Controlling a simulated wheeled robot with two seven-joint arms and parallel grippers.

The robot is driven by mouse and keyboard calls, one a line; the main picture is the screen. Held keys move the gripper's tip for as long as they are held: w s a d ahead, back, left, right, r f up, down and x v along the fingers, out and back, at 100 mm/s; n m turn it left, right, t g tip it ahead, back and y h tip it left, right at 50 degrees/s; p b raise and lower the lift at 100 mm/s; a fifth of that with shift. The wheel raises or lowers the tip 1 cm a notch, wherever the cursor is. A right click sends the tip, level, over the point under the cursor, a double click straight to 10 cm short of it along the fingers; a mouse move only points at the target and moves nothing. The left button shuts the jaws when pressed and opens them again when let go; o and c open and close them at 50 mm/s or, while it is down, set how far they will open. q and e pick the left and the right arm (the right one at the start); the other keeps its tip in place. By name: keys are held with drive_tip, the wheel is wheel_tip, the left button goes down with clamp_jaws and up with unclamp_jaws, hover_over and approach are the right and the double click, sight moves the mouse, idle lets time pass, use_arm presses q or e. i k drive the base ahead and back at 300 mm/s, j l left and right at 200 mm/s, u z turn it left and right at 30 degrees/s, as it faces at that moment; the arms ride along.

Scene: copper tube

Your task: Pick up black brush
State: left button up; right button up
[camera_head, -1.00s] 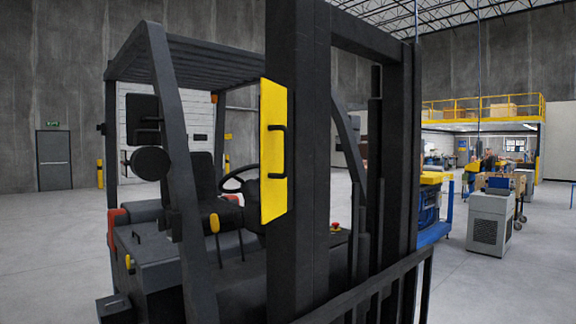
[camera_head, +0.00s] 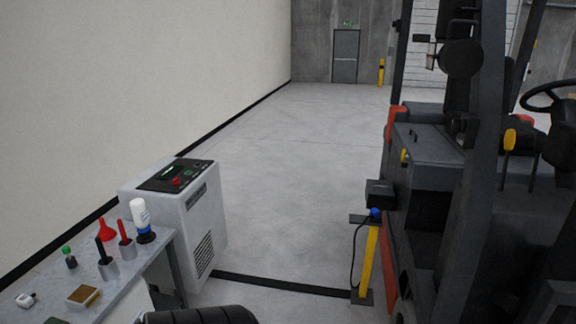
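A thin black-handled item (camera_head: 101,250), which looks like the black brush, stands upright in a small metal cup (camera_head: 109,270). The cup is on a grey bench (camera_head: 45,279) at the lower left of the head view. The brush's lower end is hidden in the cup. A similar red-handled item (camera_head: 123,231) stands in another metal cup just to its right. Neither of my grippers shows. A dark rounded part at the bottom edge may be my own arm.
A red funnel (camera_head: 107,232), a white bottle (camera_head: 140,215), a small green-capped bottle (camera_head: 68,256) and a brown block (camera_head: 83,295) share the bench. A grey machine (camera_head: 205,235) stands behind it. A yellow post (camera_head: 368,262) and forklift (camera_head: 430,215) are right; open floor lies between.

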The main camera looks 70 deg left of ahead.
sight(102, 250)
drive_tip(key=u, duration=0.85)
drive_tip(key=j+u, duration=0.1)
drive_tip(key=u, duration=1.65)
drive_tip(key=j+u, duration=0.1)
drive_tip(key=u, duration=0.35)
drive_tip(key=i+j+u, duration=0.15)
drive_tip(key=i, duration=0.15)
drive_tip(key=i+j+u, duration=0.1)
drive_tip(key=i, duration=0.2)
